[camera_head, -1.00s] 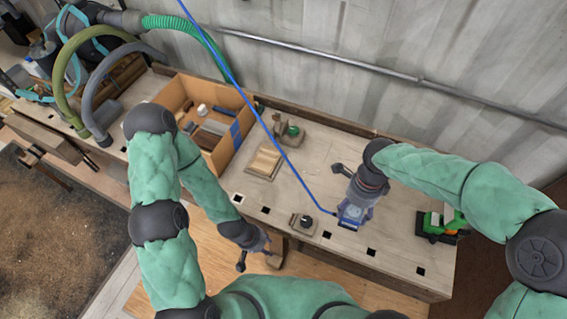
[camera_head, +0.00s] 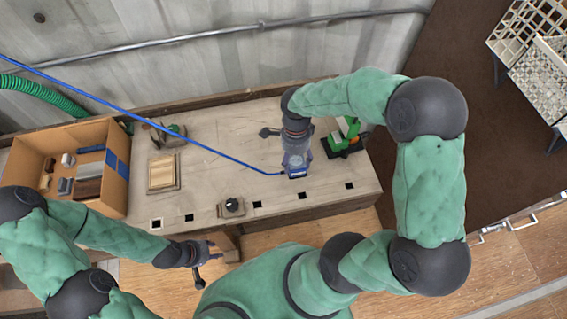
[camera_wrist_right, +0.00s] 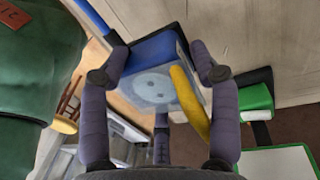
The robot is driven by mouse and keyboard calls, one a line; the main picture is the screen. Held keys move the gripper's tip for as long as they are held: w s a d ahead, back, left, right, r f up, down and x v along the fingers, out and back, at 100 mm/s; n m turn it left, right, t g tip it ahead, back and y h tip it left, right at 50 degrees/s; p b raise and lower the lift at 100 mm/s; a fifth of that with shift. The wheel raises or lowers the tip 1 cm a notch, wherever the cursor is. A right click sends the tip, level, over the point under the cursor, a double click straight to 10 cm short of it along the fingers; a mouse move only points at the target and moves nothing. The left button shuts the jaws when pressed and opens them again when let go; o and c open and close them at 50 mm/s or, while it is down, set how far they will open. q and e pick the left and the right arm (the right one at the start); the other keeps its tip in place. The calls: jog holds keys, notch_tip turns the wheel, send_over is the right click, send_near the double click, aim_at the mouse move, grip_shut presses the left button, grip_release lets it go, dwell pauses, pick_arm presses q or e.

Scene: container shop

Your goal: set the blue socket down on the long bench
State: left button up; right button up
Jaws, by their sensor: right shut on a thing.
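The blue socket (camera_head: 297,172) is held in my right gripper (camera_head: 297,160) over the right part of the long bench (camera_head: 215,130). A blue cable runs from it to the upper left. The right wrist view shows the socket (camera_wrist_right: 155,80) between the fingers, with its round pale two-hole face toward the camera and a yellow curved piece across one side. Whether its underside touches the bench I cannot tell. My left gripper (camera_head: 205,262) is open and empty, low in front of the bench's front edge.
A green and black object (camera_head: 345,137) stands close right of the socket. A dark-knobbed block (camera_head: 231,207) is at the front edge. Bare bench lies left of the socket.

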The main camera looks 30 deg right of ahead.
aim_at(302, 160)
jog(key=shift+w+d+f+b, duration=0.15)
jog(key=shift+d+f+b, duration=0.1)
jog(key=shift+d+f, duration=0.55)
jog(key=shift+w+d+f+b, duration=0.1)
jog(key=shift+d+f+b, duration=0.1)
jog(key=shift+d+f, duration=0.6)
jog(key=shift+f+b, duration=0.75)
jog(key=shift+f, duration=1.15)
jog(key=o, duration=1.7)
jog(key=shift+f, duration=0.1)
notch_tip(302, 160, up, 12)
jog(key=w+p, duration=0.1)
jog(key=p, duration=0.2)
jog(key=shift+w+d+p, duration=0.25)
jog(key=shift+d+p, duration=0.05)
jog(key=shift+p, duration=0.05)
